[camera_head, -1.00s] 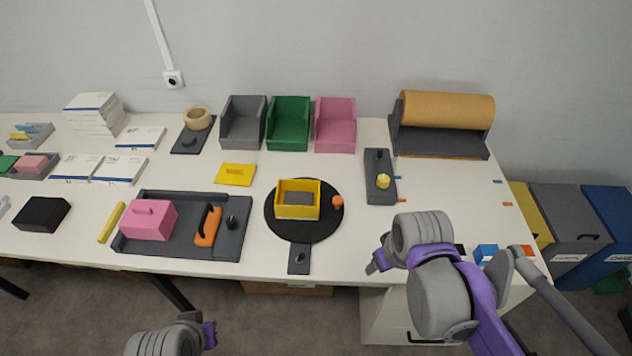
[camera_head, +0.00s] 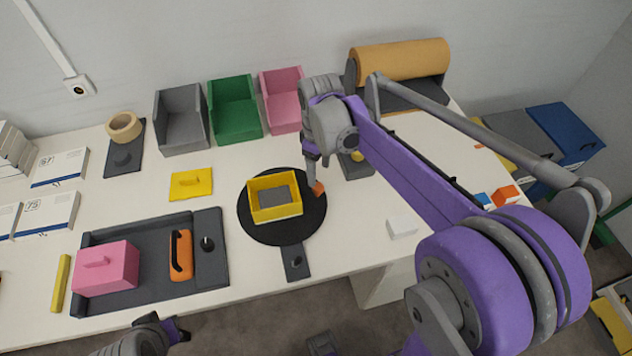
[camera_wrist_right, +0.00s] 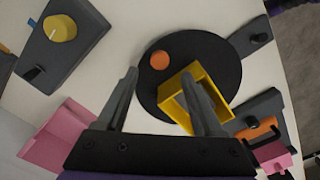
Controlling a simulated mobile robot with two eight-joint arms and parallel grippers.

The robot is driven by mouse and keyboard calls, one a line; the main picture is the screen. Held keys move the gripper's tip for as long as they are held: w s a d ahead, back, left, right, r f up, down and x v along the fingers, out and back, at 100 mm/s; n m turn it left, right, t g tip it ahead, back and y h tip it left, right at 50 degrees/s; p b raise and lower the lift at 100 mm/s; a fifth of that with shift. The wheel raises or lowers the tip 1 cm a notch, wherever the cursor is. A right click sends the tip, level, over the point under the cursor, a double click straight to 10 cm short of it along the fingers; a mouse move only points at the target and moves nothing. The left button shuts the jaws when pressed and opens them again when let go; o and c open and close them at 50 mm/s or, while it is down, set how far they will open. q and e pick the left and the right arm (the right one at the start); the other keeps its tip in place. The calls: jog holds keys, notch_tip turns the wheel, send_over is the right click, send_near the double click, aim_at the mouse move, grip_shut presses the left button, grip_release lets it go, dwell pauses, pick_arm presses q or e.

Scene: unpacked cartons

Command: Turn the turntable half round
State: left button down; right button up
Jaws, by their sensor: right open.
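The turntable is a black disc (camera_head: 262,232) on the white table, also in the right wrist view (camera_wrist_right: 190,48). It carries a yellow open box (camera_head: 283,212) with a grey inside, also in the right wrist view (camera_wrist_right: 182,113). An orange knob (camera_head: 319,188) stands at the disc's right edge. My right gripper (camera_head: 311,180) is just above and beside the knob, partly hidden by its own wrist. In the right wrist view the open gripper (camera_wrist_right: 160,74) has the orange knob (camera_wrist_right: 159,60) between and beyond its fingertips. My left gripper (camera_head: 178,330) is low at the front edge, its jaws unclear.
A dark plate with a black knob (camera_head: 296,262) sits in front of the disc. A dark tray (camera_head: 150,235) with a pink box (camera_head: 106,268) is left. Grey, green and pink bins (camera_head: 281,100) stand behind. A plate with a yellow knob (camera_head: 357,165) is right, partly behind my arm.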

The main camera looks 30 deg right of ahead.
aim_at(318, 186)
notch_tip(318, 186, down, 7)
jog(key=shift+w+r, duration=0.1)
dwell(0.3)
grip_shut()
dwell(1.3)
